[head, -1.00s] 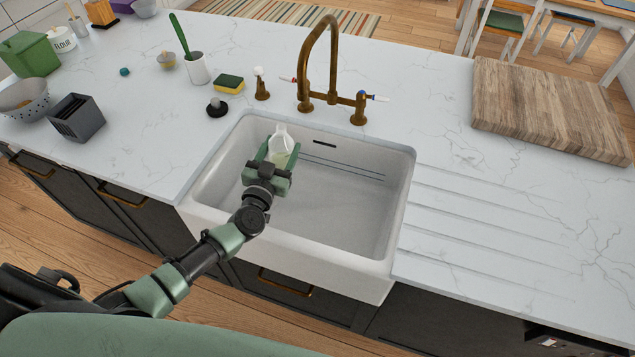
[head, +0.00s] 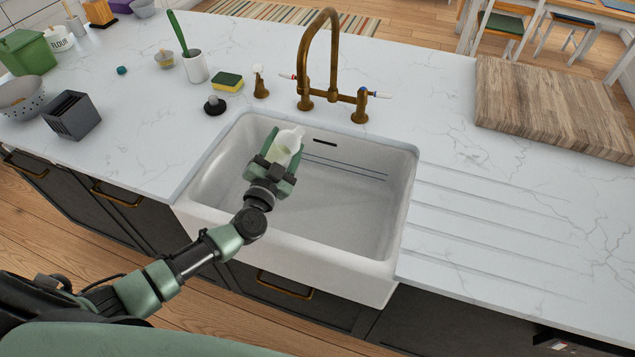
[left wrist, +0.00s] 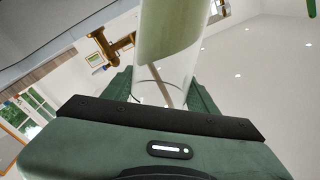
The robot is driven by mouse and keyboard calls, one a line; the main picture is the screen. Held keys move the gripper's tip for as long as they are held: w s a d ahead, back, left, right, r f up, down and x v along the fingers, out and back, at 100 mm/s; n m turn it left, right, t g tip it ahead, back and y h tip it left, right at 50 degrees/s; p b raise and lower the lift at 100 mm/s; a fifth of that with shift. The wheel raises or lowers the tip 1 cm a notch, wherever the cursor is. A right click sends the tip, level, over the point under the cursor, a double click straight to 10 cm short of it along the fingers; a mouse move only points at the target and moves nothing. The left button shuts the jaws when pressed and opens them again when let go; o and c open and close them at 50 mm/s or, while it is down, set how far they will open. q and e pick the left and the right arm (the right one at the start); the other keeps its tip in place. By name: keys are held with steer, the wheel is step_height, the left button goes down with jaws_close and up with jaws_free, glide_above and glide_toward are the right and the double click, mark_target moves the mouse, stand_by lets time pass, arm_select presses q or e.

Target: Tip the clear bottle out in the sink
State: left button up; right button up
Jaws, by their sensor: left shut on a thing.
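The clear bottle (head: 287,142) is over the sink's left part, held in my left gripper (head: 283,153). It is tilted, with its top leaning right in the head view. In the left wrist view the bottle (left wrist: 168,40) stands between the green fingers, with pale greenish liquid slanting inside it. My left gripper is shut on it. The white sink (head: 340,225) has a bare basin floor to the right of the bottle. I cannot see any liquid falling. My right gripper is not in view.
A brass faucet (head: 331,60) with two handles stands behind the sink. A sponge (head: 227,82), a dark plunger-like stopper (head: 214,106) and a soap dispenser (head: 260,82) stand back left. A wooden board (head: 550,105) lies right. The ridged drainboard is clear.

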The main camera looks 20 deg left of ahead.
arm_select(q)
steer(key=shift+d+r+m, duration=0.1)
steer(key=shift+d+m, duration=0.05)
steer(key=shift+m, duration=0.15)
steer(key=shift+s+f+m+b, duration=0.1)
steer(key=shift+f+m+b, duration=0.35)
steer(key=shift+b, duration=0.55)
steer(key=shift+a+f+m+h+b, duration=0.1)
steer(key=shift+a+m+h+b, duration=0.3)
steer(key=shift+m+b, duration=0.55)
steer(key=shift+b, duration=0.3)
steer(key=shift+m, duration=0.3)
steer(key=shift+a+b, duration=0.1)
steer(key=shift+b, duration=0.3)
steer(key=shift+m, duration=0.3)
